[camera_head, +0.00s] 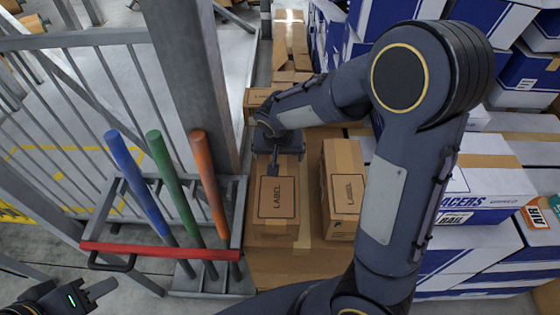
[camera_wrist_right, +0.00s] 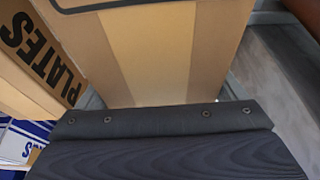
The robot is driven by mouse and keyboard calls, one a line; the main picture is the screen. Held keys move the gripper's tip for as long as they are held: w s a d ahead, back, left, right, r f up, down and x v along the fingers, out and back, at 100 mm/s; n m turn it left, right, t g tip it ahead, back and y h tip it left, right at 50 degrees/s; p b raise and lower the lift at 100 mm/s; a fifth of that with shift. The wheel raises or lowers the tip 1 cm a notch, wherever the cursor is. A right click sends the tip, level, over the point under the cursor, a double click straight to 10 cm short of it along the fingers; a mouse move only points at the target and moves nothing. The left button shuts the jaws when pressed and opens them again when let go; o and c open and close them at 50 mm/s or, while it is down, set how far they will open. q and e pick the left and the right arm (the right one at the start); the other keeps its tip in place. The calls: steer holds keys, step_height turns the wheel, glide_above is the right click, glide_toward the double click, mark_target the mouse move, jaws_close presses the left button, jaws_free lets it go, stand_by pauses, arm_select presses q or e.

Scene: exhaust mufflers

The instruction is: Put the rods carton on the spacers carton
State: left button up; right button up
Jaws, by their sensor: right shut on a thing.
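My right gripper (camera_head: 273,165) reaches down at the far edge of a brown carton (camera_head: 276,225) marked LABEL and is shut on it. In the right wrist view, this carton's tan face (camera_wrist_right: 150,50) fills the middle, just beyond the gripper. I cannot read the word "rods" on any carton. A white and blue carton (camera_head: 490,180) at the right shows the letters "ACERS"; my right arm hides part of it. My left gripper (camera_head: 85,295) is at the lower left corner, away from the cartons; its opening is unclear.
Another brown carton (camera_head: 343,180) stands just right of the held one. Blue, green and orange rods (camera_head: 173,185) lean in a grey rack with a red bar (camera_head: 160,251) at the left. A grey post (camera_head: 195,80) rises close by. White and blue cartons (camera_head: 520,80) are stacked at the right.

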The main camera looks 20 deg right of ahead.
steer(key=shift+w+d+f, duration=0.2)
steer(key=shift+w+f, duration=0.1)
steer(key=shift+f, duration=0.05)
steer(key=x, duration=0.3)
steer(key=shift+s+f, duration=0.15)
steer(key=shift+s, duration=0.05)
steer(key=shift+f, duration=0.25)
steer(key=shift+f+b, duration=0.1)
steer(key=shift+b, duration=0.2)
steer(key=shift+f, duration=0.1)
steer(key=o, duration=1.6)
steer(key=shift+c, duration=0.2)
